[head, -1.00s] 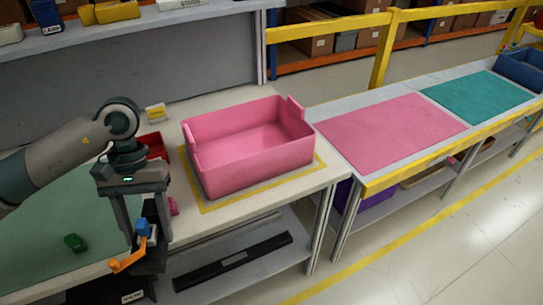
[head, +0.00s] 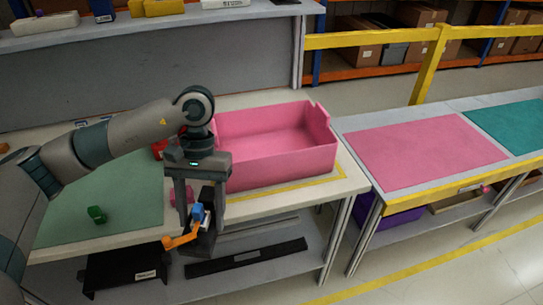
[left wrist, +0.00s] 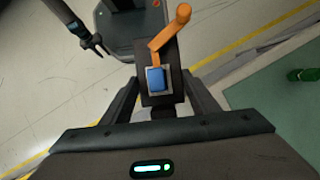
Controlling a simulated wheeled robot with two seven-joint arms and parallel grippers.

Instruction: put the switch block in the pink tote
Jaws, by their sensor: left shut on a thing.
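The switch block is a dark block with a blue button (head: 197,212) and an orange lever (head: 180,240). My left gripper (head: 200,213) is shut on it and holds it in front of the bench's front edge. In the left wrist view the blue button (left wrist: 156,79) and orange lever (left wrist: 168,36) show between the fingers. The pink tote (head: 282,170) stands on the bench behind and right of the gripper; its near left corner is partly hidden by my gripper. My right gripper (left wrist: 95,44) seems to show small at the wrist view's top left; its opening is unclear.
A green block (head: 96,214) lies on a green mat (head: 130,208). A red bin (head: 160,147) and a small pink piece (head: 176,198) are beside the tote. A shelf with dark items (head: 248,257) is below. A table with pink (head: 425,150) and teal mats stands right.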

